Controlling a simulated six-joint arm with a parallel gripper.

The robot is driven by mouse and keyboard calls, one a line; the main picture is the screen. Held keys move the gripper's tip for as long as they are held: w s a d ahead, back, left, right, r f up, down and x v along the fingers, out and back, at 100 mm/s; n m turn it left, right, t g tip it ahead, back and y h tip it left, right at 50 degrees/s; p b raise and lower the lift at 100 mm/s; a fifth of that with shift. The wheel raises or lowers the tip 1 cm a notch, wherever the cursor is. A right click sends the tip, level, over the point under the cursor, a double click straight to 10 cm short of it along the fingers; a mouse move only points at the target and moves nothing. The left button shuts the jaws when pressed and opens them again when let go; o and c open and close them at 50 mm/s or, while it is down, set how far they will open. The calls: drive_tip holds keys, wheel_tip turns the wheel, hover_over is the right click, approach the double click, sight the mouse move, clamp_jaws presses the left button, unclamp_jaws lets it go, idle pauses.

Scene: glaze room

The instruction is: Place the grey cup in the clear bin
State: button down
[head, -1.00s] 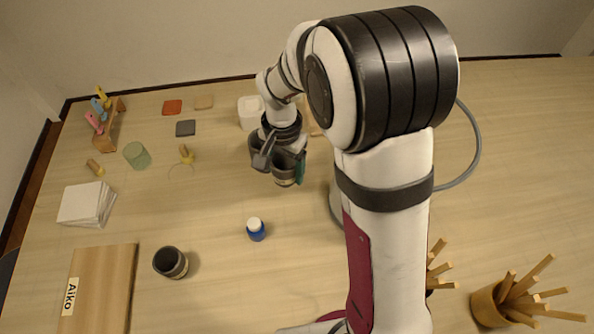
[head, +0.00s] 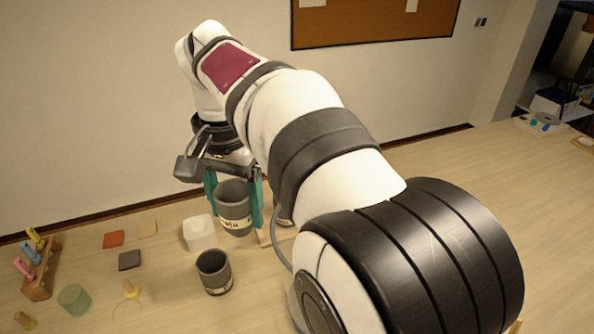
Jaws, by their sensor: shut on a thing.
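My gripper (head: 234,212) has teal fingers and is shut on a dark grey cup (head: 235,200) with a pale lettered band. The cup hangs roughly upright between the fingers. The clear bin (head: 200,234), a small whitish translucent box, stands on the table just below and left of the held cup in the picture. A second grey cup (head: 213,270) of similar look stands on the table in front of the bin. Another dark cup (head: 283,214) is partly hidden behind my arm and gripper.
A wooden rack of coloured tools (head: 38,280) stands at far left. Red (head: 113,239), dark (head: 129,260) and tan (head: 147,229) tiles lie left of the bin. A wall rises behind.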

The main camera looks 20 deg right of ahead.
drive_tip(key=s+d+m, duration=0.4)
drive_tip(key=d+m, duration=0.1)
drive_tip(key=d, duration=1.2)
wheel_tip(320, 180, down, 28)
drive_tip(key=shift+s+d+f, duration=0.1)
unclamp_jaws()
drive_tip(key=shift+f, duration=0.1)
wheel_tip(320, 180, up, 12)
